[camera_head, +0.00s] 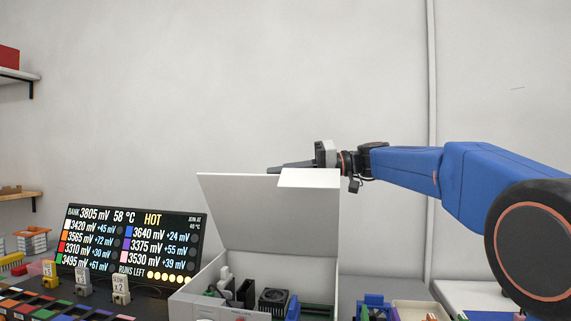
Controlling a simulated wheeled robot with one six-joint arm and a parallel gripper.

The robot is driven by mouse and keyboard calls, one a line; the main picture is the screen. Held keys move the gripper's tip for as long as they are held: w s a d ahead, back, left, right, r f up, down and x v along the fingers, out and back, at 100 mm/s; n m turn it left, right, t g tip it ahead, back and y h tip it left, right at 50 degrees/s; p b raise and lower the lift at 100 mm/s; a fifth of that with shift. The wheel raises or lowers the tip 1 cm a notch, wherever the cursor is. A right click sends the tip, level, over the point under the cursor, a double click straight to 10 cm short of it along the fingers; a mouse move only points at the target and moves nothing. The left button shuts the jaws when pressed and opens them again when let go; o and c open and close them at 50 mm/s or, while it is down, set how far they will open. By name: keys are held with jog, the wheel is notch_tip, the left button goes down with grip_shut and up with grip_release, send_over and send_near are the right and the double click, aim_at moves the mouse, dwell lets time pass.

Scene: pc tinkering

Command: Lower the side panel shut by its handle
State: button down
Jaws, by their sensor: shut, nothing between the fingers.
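The side panel (270,215) is a white flat sheet standing raised and tilted above the open white case (210,273). A lighter white tab (309,178) at its upper right edge looks like the handle. My gripper (272,169) is shut and empty, pointing left, just above and behind the panel's top edge. I cannot tell whether it touches the panel. Inside the case, a dark cooler (273,298) and other parts show. The case's lower front is cut off by the frame.
A display (133,245) reading HOT stands at the left, with small labelled blocks (121,290) before it. Trays with parts (415,311) lie right of the case. Shelves (20,77) hang at the far left. The wall behind is bare.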

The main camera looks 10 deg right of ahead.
jog(key=s+a+f+n+t+h, duration=0.1)
jog(key=s+a+f+n, duration=0.25)
jog(key=s+f, duration=0.65)
jog(key=s+f+n, duration=0.2)
jog(key=f, duration=0.5)
jog(key=s+a+f+n+t, duration=0.1)
jog(key=s+f+n, duration=0.1)
jog(key=f, duration=0.6)
jog(key=shift+s+a+n+h, duration=0.25)
jog(key=shift+s+n+h, duration=0.15)
jog(key=shift+s, duration=0.25)
